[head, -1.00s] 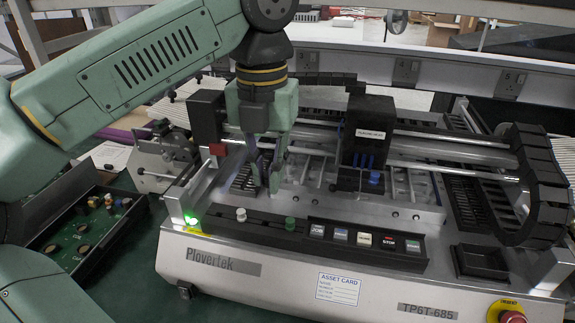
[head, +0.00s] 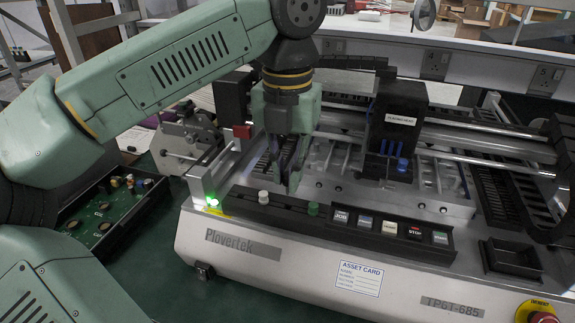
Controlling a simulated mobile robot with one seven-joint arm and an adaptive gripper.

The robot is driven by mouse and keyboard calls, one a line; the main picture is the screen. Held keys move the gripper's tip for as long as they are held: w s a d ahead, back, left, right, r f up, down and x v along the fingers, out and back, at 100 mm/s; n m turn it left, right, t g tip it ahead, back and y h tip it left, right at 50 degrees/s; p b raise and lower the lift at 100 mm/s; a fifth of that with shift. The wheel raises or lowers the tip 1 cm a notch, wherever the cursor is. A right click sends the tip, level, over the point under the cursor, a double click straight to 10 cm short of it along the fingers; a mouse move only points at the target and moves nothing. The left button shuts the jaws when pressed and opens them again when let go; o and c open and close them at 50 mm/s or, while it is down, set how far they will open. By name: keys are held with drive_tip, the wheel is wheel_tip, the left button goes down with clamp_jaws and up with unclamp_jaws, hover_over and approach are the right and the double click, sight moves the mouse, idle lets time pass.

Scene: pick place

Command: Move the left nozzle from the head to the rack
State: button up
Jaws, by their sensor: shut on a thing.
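My gripper (head: 286,178) is shut, with its fingers pointing down, just behind the front rack strip. The thing between its fingers is small and mostly hidden by them; I take it to be the nozzle, but its shape and colour are unclear. The rack (head: 288,206) is a dark strip along the machine's front. It holds a white nozzle (head: 263,197) left of my fingertips and a green nozzle (head: 313,208) to their right. The black head (head: 397,110) hangs on the rails to the right, with a blue nozzle (head: 402,164) under its right side.
A button panel (head: 389,228) continues right of the rack. A red block (head: 242,131) and rails stand close behind and left of my gripper. A black tray with a green circuit board (head: 100,220) lies at the left. An empty black bin (head: 512,257) is at the right.

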drive_tip(key=shift+f+b, duration=1.6)
drive_tip(key=shift+f, duration=0.75)
drive_tip(key=shift+f, duration=0.1)
drive_tip(key=o, duration=0.8)
drive_tip(key=c, duration=0.3)
drive_tip(key=shift+c, duration=0.2)
